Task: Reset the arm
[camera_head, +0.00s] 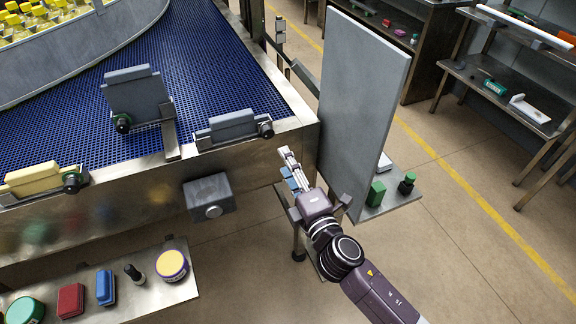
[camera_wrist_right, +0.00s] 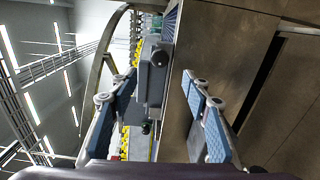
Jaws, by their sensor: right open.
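My right gripper (camera_head: 288,166) is at the middle of the head view, in front of the corner of the conveyor frame and left of a tall grey panel. Its arm comes in from the lower right. In the right wrist view the gripper (camera_wrist_right: 159,80) has its two blue-padded fingers wide apart, with nothing between them. My left gripper is not in view.
The tall grey panel (camera_head: 362,90) stands close right of my gripper. The blue mesh conveyor (camera_head: 205,60) carries grey and yellow divider blocks on its edge. A metal shelf (camera_head: 150,300) with several coloured items is at lower left. Open floor (camera_head: 470,230) lies right.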

